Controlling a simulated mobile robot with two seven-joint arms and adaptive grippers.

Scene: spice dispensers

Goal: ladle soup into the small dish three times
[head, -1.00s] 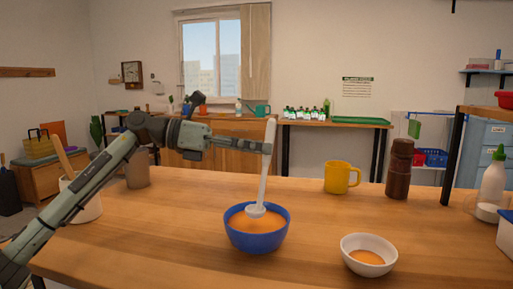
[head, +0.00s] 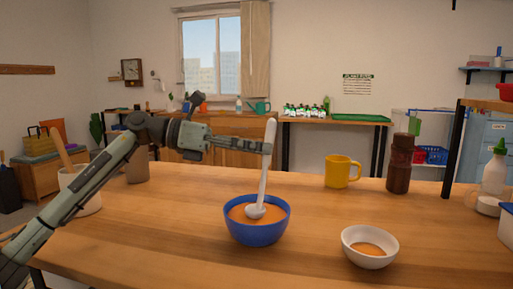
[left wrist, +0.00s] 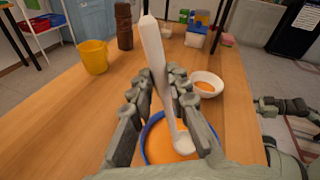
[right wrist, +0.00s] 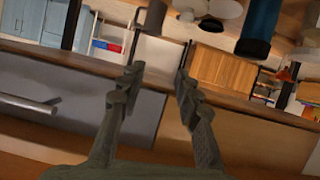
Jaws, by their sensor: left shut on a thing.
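My left gripper (head: 266,148) is shut on the handle of a white ladle (head: 264,165) and holds it nearly upright over the blue bowl (head: 257,234). The ladle's cup is inside the bowl, at the surface of the orange soup (head: 238,213). The left wrist view also shows the ladle (left wrist: 154,50) between the fingers, with its cup over the soup. The small white dish (head: 370,260) stands to the right of the bowl, with a little orange soup in its bottom.
A yellow mug (head: 338,172) and a brown pepper mill (head: 400,163) stand behind the dish. A white squeeze bottle (head: 494,172) is at the right. A white crock (head: 88,200) with a wooden utensil stands at the left. The wooden table is clear around the bowl and dish.

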